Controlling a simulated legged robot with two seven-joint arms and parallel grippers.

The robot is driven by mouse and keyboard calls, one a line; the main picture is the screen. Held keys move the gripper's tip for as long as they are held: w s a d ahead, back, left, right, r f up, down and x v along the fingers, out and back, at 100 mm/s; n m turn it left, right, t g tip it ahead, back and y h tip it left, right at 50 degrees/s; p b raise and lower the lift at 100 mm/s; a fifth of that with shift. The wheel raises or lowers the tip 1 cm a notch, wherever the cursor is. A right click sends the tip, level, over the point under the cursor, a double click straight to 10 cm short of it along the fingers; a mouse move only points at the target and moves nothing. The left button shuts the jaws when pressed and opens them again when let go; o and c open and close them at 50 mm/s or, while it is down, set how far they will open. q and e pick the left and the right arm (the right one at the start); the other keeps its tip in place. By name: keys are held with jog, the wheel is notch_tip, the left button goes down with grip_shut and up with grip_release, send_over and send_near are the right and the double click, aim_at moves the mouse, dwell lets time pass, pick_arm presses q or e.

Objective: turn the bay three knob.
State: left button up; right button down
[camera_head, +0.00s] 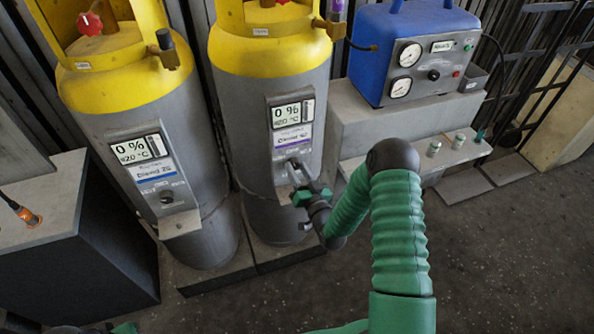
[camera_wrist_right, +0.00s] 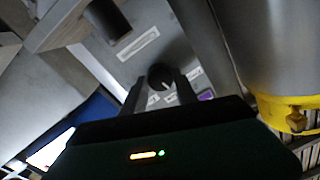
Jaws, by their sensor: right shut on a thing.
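A dark round knob (camera_wrist_right: 161,76) with a light pointer line sits on the lower panel of the grey and yellow cylinder (camera_head: 232,110) in the middle. My right gripper (camera_head: 293,172) reaches this panel in the head view. In the right wrist view its two fingers (camera_wrist_right: 161,88) are shut on the knob, one on each side. The fingers hide the knob in the head view. The panel display (camera_head: 292,112) above reads 0 % and about 20 °C. No bay number is legible. My left gripper is not clearly seen; only a dark and green sliver shows at the bottom left edge.
A similar cylinder (camera_head: 150,100) with its own panel and dark knob (camera_head: 167,197) stands at left. A blue gauge unit (camera_head: 415,50) rests on a grey block at right. A dark box (camera_head: 85,255) is at far left. Open floor lies in front.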

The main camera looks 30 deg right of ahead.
jog(key=shift+d+m, duration=0.1)
jog(key=shift+m, duration=1.1)
jog(key=c, duration=1)
grip_release()
jog(key=shift+o, duration=0.2)
jog(key=shift+f, duration=0.1)
jog(key=s+a+b, duration=0.1)
jog(key=s+a, duration=0.2)
jog(key=s, duration=1.3)
jog(key=shift+s+f, duration=0.3)
jog(key=shift+f, duration=0.05)
